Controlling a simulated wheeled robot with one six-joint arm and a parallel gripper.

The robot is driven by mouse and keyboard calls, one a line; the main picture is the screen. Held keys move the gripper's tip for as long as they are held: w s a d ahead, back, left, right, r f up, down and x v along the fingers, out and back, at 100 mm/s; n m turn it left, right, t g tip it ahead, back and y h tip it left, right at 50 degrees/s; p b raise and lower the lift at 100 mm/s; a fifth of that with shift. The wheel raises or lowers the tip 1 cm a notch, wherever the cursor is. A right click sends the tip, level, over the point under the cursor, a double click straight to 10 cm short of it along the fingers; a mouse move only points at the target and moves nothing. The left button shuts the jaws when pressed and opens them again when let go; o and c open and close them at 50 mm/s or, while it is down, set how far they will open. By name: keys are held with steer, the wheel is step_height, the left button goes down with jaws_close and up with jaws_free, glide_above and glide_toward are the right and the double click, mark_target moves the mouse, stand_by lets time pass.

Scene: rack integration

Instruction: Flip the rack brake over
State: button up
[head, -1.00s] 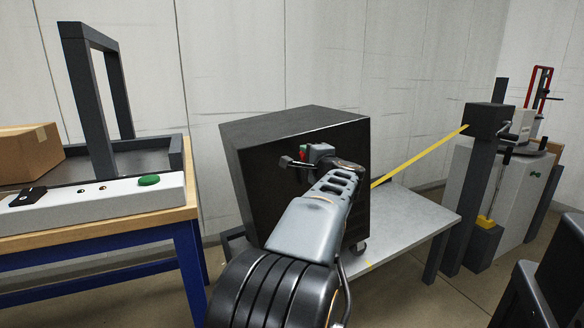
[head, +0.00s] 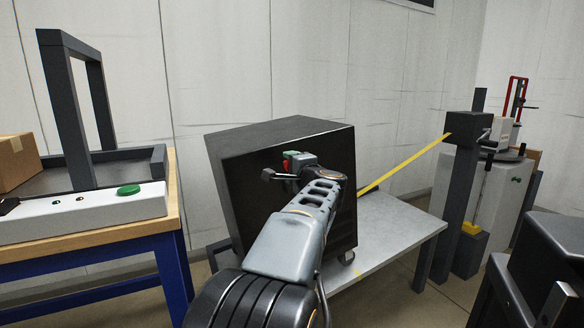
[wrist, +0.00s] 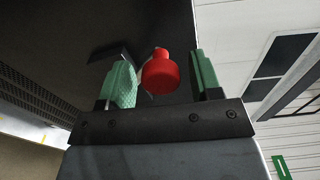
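The rack (head: 235,185) is a dark box standing on a grey low table in the middle of the head view. A red knob (wrist: 160,74), which looks like the rack brake, shows close up in the wrist view against the dark rack. It also shows as a small red patch in the head view (head: 286,167). My gripper (head: 293,160) is at the rack's front face. Its green fingers stand apart on either side of the red knob, with a visible gap on both sides. The knob's mount is partly hidden.
The grey table (head: 385,232) has free room right of the rack. A yellow bar (head: 405,163) slants from near the rack to a dark post (head: 462,190). A wooden-topped bench (head: 90,235) with a green button (head: 128,190) and a cardboard box (head: 17,160) stands left.

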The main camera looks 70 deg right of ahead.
steer(key=p+v, duration=0.2)
steer(key=v, duration=1.1)
steer(key=shift+s+a, duration=0.25)
